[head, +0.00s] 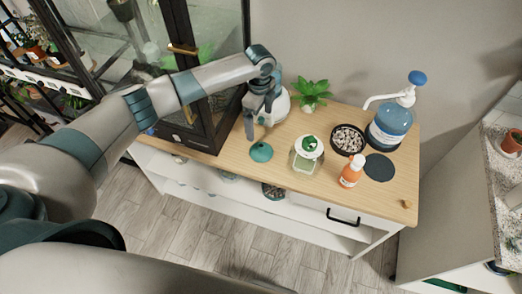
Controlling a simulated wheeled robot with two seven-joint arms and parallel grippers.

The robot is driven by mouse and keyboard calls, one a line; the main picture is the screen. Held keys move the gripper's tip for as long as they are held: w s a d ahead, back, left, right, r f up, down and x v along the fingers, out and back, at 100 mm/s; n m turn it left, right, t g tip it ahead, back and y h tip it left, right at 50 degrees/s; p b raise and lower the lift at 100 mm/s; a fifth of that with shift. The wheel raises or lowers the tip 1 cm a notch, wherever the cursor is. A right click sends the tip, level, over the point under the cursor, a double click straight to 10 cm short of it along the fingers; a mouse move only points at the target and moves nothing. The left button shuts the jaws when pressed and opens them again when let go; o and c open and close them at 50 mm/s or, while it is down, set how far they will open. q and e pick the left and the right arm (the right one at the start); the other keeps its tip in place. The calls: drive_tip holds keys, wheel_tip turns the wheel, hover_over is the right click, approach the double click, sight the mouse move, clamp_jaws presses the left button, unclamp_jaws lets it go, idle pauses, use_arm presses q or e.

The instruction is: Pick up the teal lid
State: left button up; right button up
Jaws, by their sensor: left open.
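The teal lid (261,152) is a small dome with a knob, lying on the wooden tabletop near its front edge. My left gripper (259,134) points down just above and behind the lid, with its fingers apart and nothing seen between them. The lid looks clear of the fingers, though the exact gap is hard to tell. My right gripper is not in the view.
To the lid's right stand a glass jar (306,155), an orange bottle (351,171), a bowl of pebbles (348,139) and a blue water dispenser (390,125). A green plant (311,94) stands behind. A dark glass cabinet (205,125) is close on the left.

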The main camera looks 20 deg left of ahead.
sight(261, 145)
use_arm(q)
drive_tip(key=shift+f, duration=0.15)
wheel_tip(261, 145, down, 12)
drive_tip(key=b, duration=1.1)
drive_tip(key=shift+f, duration=0.1)
drive_tip(key=f+b, duration=0.1)
drive_tip(key=b, duration=0.1)
drive_tip(key=f+b, duration=0.2)
drive_tip(key=b, duration=0.1)
drive_tip(key=shift+w+d+f, duration=0.1)
drive_tip(key=shift+w+f, duration=0.2)
drive_tip(key=shift+w, duration=0.05)
drive_tip(key=shift+f+b, duration=0.75)
drive_tip(key=shift+b, duration=0.05)
drive_tip(key=shift+c, duration=0.7)
drive_tip(key=c, duration=1)
